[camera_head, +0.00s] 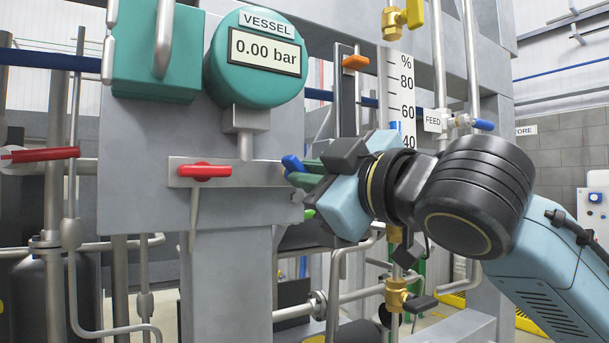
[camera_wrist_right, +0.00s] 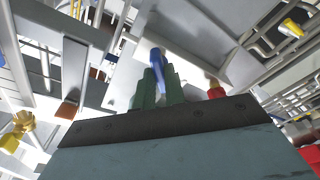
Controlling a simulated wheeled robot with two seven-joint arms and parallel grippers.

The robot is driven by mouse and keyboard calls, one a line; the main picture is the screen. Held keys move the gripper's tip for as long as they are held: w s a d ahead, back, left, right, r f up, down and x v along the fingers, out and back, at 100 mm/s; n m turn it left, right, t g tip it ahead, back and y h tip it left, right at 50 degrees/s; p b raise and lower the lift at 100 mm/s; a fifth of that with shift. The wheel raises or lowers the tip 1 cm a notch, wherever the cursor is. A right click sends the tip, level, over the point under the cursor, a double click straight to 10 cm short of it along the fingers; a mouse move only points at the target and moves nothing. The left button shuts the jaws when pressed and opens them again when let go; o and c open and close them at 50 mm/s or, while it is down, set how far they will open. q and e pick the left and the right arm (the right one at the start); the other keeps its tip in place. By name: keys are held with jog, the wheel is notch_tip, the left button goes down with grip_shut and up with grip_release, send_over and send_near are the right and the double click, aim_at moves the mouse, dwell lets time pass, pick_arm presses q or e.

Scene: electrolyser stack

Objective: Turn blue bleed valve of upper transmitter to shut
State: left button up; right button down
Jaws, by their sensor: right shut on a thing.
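The upper transmitter is a round teal gauge (camera_head: 257,62) labelled VESSEL, reading 0.00 bar. Below it is a grey valve plate (camera_head: 262,172) with a red handle (camera_head: 204,171) lying level at its left. The blue bleed valve handle (camera_head: 291,163) is at the plate's right end, tilted, its upper end pointing up and left. My right gripper (camera_head: 306,176) comes from the right with its green fingers shut on the blue handle. In the right wrist view the blue handle (camera_wrist_right: 157,63) sticks out between the green fingers (camera_wrist_right: 156,88). The handle's base is hidden. My left gripper is not in view.
A teal box (camera_head: 156,50) is at upper left. Another red handle (camera_head: 40,155) sits on pipework at far left. A level scale (camera_head: 402,95), a yellow valve handle (camera_head: 414,12) and a FEED tag (camera_head: 432,121) stand close behind my right arm. Pipes run below the plate.

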jog(key=shift+m+t+b, duration=0.5)
jog(key=shift+m+b, duration=0.4)
jog(key=shift+m, duration=1.7)
jog(key=shift+a, duration=0.1)
jog(key=m+h+b, duration=0.1)
jog(key=m, duration=0.3)
jog(key=shift+s+a+f+t, duration=0.1)
jog(key=shift+t, duration=0.3)
jog(key=c, duration=1.3)
grip_release()
jog(key=shift+m, duration=0.4)
